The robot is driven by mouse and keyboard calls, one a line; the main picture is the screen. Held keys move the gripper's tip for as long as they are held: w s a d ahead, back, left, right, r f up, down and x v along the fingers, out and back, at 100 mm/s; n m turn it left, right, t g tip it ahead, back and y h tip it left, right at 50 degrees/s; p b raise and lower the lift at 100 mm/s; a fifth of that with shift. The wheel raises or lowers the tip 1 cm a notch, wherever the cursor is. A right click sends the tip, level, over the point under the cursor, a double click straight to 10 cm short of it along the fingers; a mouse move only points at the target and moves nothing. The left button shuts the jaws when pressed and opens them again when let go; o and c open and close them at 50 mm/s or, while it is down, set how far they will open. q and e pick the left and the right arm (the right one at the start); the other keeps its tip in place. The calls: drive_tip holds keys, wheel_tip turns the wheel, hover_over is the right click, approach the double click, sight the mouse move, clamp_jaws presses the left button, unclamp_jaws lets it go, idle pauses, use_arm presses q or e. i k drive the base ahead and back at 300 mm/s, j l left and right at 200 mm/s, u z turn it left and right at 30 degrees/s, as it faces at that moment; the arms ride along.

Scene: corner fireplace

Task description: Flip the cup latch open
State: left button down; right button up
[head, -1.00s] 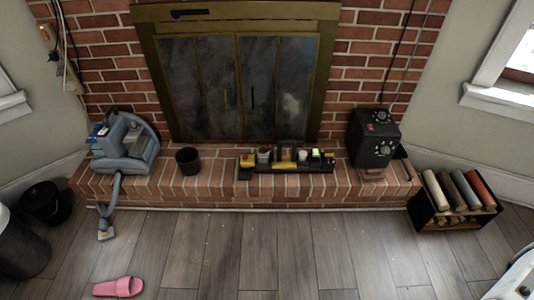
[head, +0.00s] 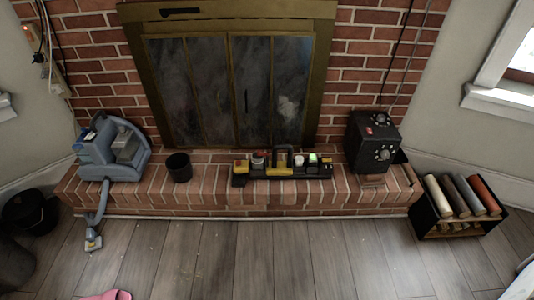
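A black caddy with yellow parts (head: 283,176) sits on the brick hearth in front of the fireplace doors. A black cup or small bin (head: 178,167) stands upright on the hearth to the left of the caddy. A cup latch is too small to make out, so I cannot tell whether it is open or shut. Neither of my grippers shows in the head view.
A grey-blue machine with a hose (head: 113,150) stands on the hearth's left end, its nozzle on the floor. A black box with dials (head: 373,143) stands at the right. A rack of rolls (head: 458,205) and a pink slipper (head: 107,295) are on the floor. The middle floor is clear.

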sight(259, 155)
drive_tip(key=i+j+z, duration=0.1)
drive_tip(key=z, duration=0.25)
drive_tip(key=i+j+z, duration=0.15)
drive_tip(key=z, duration=0.25)
drive_tip(key=i+j+z, duration=0.1)
drive_tip(key=z, duration=0.25)
drive_tip(key=i+j+z, duration=0.1)
drive_tip(key=j, duration=0.35)
drive_tip(key=i+j+z, duration=0.1)
drive_tip(key=j, duration=0.35)
drive_tip(key=i+j, duration=0.2)
drive_tip(key=j, duration=0.25)
drive_tip(key=i+j+z, duration=0.15)
drive_tip(key=j, duration=0.3)
drive_tip(key=j+z, duration=0.1)
drive_tip(key=j, duration=0.4)
